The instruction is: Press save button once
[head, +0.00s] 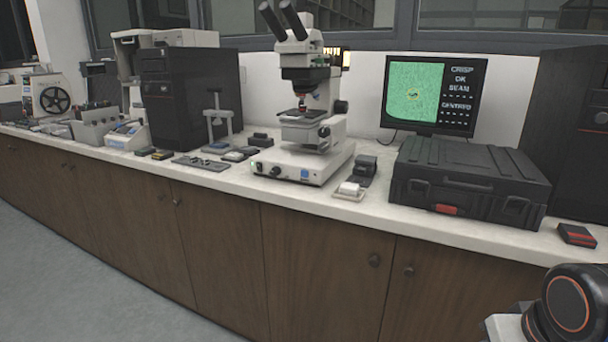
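A white microscope (305,100) with black eyepieces stands on the counter in the middle of the head view. A small dark box with a red top marking (577,235) lies at the counter's right end. No button can be read as a save button at this size. My gripper is not in view; only a rounded part of my arm shows at the lower right.
A closed black case (470,180) takes up the counter right of the microscope. Black cabinets (190,100) and other instruments crowd the left. The floor (80,260) in front is clear.

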